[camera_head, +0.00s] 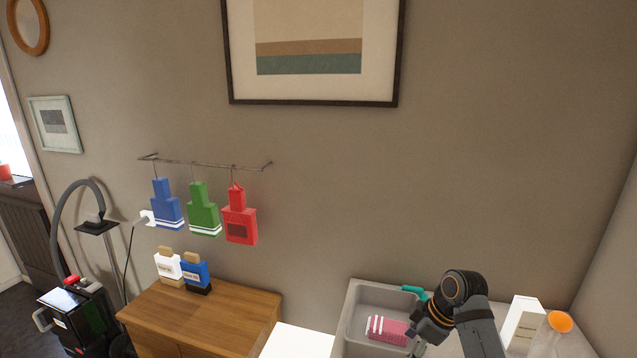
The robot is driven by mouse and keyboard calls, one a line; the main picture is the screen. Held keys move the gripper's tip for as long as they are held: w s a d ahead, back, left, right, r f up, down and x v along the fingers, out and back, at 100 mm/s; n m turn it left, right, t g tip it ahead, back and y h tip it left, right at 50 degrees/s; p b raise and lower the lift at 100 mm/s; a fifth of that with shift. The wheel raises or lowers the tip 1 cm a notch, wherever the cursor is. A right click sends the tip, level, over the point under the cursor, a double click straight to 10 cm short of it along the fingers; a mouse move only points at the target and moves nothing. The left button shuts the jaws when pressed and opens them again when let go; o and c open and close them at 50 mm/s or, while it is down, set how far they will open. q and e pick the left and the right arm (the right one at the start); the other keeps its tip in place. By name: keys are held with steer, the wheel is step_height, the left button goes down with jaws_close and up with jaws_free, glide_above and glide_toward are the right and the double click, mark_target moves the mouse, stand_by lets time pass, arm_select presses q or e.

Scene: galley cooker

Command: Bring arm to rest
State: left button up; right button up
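My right arm comes in from the bottom right, a black arm with orange rings. Its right gripper (417,347) points down at the right side of a grey tray (357,297). The fingertips are small and partly cut off by the lower edge, so I cannot tell whether they are open or shut. A pink item with white stripes (388,330) lies in the tray just left of the gripper; I cannot tell whether they touch. My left arm and gripper are not in view.
A teal item (414,292) lies at the tray's back rim. A white box (522,322) and an orange-capped container (558,323) stand right of my arm. Blue (167,206), green (203,211) and red (239,217) items hang on a wall rail. A wooden cabinet (215,315) stands left.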

steer(key=s+d+f+m+t+h, duration=0.1)
steer(key=s+f+m+h, duration=0.1)
steer(key=s+f+m, duration=0.65)
steer(key=s+d+m+t+h, duration=0.1)
steer(key=s+d+m+h, duration=0.15)
steer(key=s, duration=1.25)
step_height(320, 180, down, 27)
steer(key=s+d+m+g+b, duration=0.1)
steer(key=s+d+b, duration=0.1)
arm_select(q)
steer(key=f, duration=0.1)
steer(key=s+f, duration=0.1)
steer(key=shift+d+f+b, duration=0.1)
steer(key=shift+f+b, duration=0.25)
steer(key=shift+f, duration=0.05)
arm_select(e)
steer(key=s+d+f+g, duration=0.1)
steer(key=s+f, duration=1.7)
steer(key=shift+s+d+f, duration=0.3)
steer(key=shift+d+f, duration=0.05)
